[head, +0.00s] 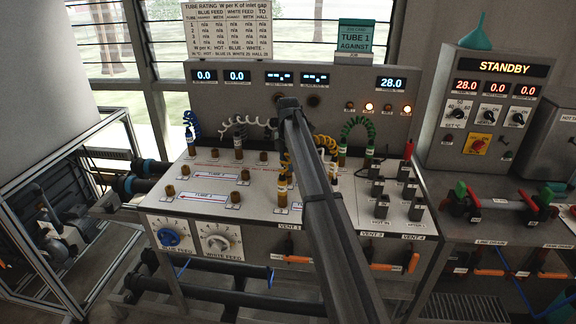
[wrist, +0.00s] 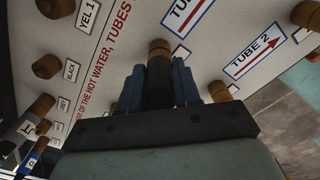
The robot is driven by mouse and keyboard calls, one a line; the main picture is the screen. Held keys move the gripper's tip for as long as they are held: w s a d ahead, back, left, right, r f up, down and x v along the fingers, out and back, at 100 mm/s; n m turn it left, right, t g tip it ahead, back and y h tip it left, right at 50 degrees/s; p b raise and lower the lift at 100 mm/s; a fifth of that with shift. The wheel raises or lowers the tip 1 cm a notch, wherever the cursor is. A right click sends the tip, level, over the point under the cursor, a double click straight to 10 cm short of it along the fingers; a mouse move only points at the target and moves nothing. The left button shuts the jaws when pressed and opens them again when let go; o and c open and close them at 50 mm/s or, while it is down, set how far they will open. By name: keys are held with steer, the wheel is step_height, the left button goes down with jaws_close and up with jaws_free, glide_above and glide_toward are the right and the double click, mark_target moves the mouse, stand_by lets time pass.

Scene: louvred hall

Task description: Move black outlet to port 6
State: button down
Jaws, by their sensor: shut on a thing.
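In the wrist view my gripper (wrist: 158,82) is shut on a dark cylindrical plug (wrist: 158,92), with a brown, brass-like end (wrist: 158,50) beyond it. It may be the black outlet; no label on it shows. The plug is over the sloped panel; whether it is seated or clear of the panel I cannot tell. In the head view my arm hides the gripper and the panel's middle. A number 6 on any port is not readable.
Bare brass ports (head: 185,171) stand on the left of the panel. A green coiled hose (head: 356,127) and several black valve blocks (head: 377,187) are right of my arm.

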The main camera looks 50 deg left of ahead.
steer(key=shift+r, duration=3.2)
steer(key=shift+s+a+r, duration=1.65)
steer(key=shift+s+a, duration=4.05)
steer(key=shift+f, duration=3.6)
steer(key=shift+f, duration=0.15)
steer(key=shift+f, duration=0.35)
steer(key=shift+f, duration=0.35)
